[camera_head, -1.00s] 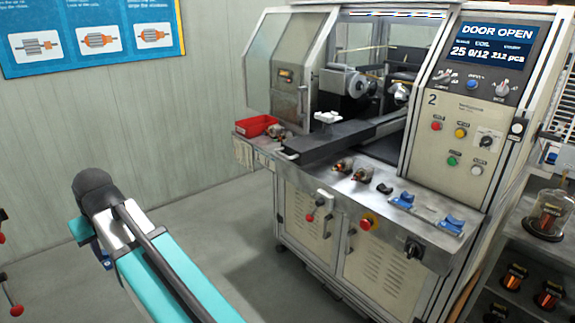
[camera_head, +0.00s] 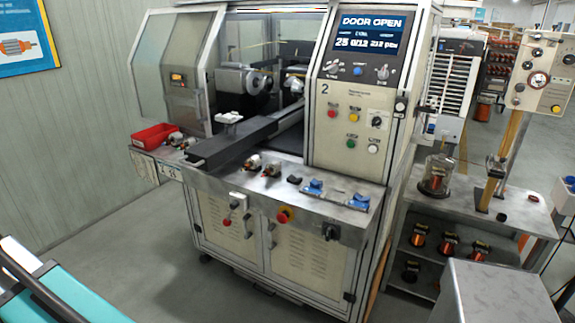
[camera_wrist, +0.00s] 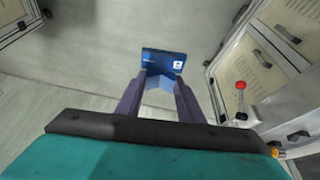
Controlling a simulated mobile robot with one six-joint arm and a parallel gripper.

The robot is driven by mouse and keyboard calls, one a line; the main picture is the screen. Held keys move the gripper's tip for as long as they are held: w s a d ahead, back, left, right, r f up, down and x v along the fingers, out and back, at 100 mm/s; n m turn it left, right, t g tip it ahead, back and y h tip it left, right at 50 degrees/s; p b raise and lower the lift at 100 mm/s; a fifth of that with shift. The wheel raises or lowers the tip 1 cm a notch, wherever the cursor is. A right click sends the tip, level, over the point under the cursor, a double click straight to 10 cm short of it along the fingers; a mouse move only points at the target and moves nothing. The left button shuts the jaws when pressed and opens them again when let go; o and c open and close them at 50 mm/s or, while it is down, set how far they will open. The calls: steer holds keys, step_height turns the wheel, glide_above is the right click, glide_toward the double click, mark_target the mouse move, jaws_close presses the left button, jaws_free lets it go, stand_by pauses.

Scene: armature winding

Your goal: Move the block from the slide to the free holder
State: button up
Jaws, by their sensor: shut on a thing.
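My gripper (camera_wrist: 160,82) shows in the wrist view. Its two purple-grey fingers are shut on a blue block (camera_wrist: 163,60) with a small white mark, held above the grey floor. In the head view only part of my teal arm shows at the lower left; the gripper and block are out of that view. A dark slide (camera_head: 235,143) runs out of the machine's open door, with a small white piece (camera_head: 228,117) beside or on it. Two blue pieces (camera_head: 315,187) (camera_head: 360,201) sit on a metal strip at the counter's front right. I cannot tell which holder is free.
The machine (camera_head: 300,215) has a steel counter with a red tray (camera_head: 156,136) at left and small motor-like parts (camera_head: 271,170) in the middle. A shelf (camera_head: 420,215) with wire spools stands at right. A grey box (camera_head: 497,290) is at the lower right. Floor at left is clear.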

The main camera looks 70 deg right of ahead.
steer(key=s+d+r+m+h+p, duration=0.1)
steer(key=s+d+m, duration=0.2)
steer(key=d, duration=0.9)
steer(key=s+d+r+m+g+h+p, duration=0.1)
steer(key=s+d+m, duration=0.15)
steer(key=d, duration=1.05)
steer(key=s+d+r+m+h, duration=0.15)
steer(key=s+d, duration=0.25)
steer(key=d, duration=0.8)
steer(key=s+d+r+m+p, duration=0.1)
steer(key=s+d+m, duration=0.1)
steer(key=s+d, duration=0.6)
steer(key=s+d+r+m+g, duration=0.1)
steer(key=s+d+m, duration=0.2)
steer(key=s+d, duration=0.6)
steer(key=s+d+r+m+g+p, duration=0.1)
steer(key=s+d+m, duration=0.1)
steer(key=s+d, duration=0.6)
steer(key=shift+s+d+m+h+p, duration=0.2)
steer(key=shift+s+m+h+p, duration=0.15)
steer(key=shift+s, duration=0.85)
steer(key=s+d+r+m+g, duration=0.1)
steer(key=s+d+m, duration=0.1)
steer(key=s, duration=1)
steer(key=s+d+r+m+g+p, duration=0.1)
steer(key=s+d+m, duration=0.2)
steer(key=s, duration=0.9)
steer(key=shift+s+d, duration=0.3)
steer(key=shift+d, duration=0.9)
